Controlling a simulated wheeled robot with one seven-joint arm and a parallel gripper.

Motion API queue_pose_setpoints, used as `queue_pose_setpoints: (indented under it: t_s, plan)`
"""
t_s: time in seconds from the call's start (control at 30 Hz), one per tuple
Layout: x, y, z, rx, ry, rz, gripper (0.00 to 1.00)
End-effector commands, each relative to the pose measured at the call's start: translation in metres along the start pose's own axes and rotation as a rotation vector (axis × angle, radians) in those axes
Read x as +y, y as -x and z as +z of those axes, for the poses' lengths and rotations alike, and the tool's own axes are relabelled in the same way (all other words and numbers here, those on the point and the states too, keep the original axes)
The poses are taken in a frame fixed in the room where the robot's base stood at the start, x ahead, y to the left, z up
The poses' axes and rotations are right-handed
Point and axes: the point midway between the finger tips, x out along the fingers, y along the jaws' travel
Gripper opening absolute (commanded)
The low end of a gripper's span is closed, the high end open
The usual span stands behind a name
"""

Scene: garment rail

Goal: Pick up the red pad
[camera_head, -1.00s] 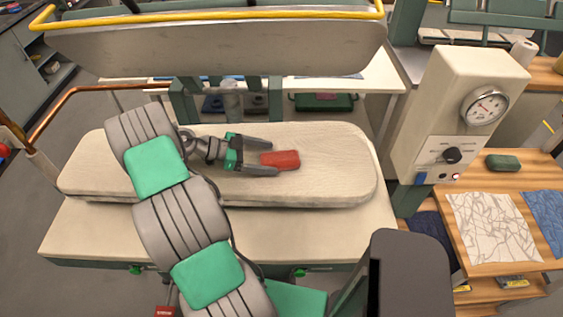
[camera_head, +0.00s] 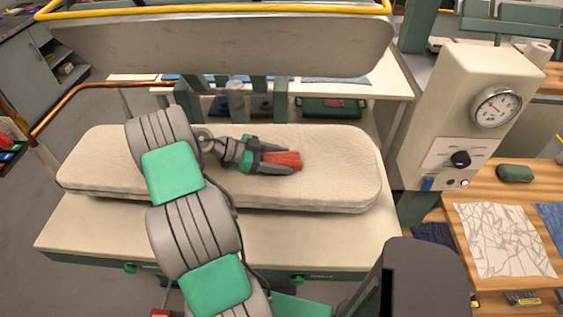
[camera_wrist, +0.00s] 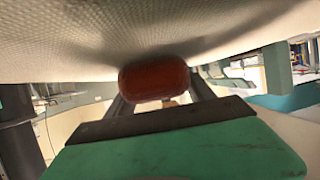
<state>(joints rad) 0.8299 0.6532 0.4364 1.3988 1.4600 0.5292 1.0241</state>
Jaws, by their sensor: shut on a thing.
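The red pad (camera_head: 287,159) is a small block over the cream padded board (camera_head: 335,175) of the press, right of the board's middle. My gripper (camera_head: 284,160) reaches it from the left and is shut on it, with one finger along each long side. In the wrist view the red pad (camera_wrist: 153,79) sits between the two dark fingers, close against the pale padded surface. I cannot tell whether the pad still touches the board.
A heavy grey upper plate (camera_head: 225,42) with a yellow rail hangs above the back of the board. A cream control box (camera_head: 463,115) with a dial stands at the right. Beyond it, a wooden table (camera_head: 492,190) holds cloths and a dark green block (camera_head: 515,173).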

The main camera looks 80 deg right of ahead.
Motion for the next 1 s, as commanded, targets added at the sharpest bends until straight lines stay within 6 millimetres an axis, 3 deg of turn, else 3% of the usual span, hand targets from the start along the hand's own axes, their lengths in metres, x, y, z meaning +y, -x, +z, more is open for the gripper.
queue_pose_setpoints:
  t_s: [0.4,0.77,0.9,1.0]
  plan:
    - [0.000,0.000,0.000,0.000,0.000,0.000,0.15]
    - [0.000,0.004,-0.009,0.000,-0.002,0.000,0.15]
    - [-0.001,0.016,-0.037,0.000,-0.003,-0.001,0.15]
    - [0.021,0.026,-0.057,-0.001,-0.003,-0.002,0.15]
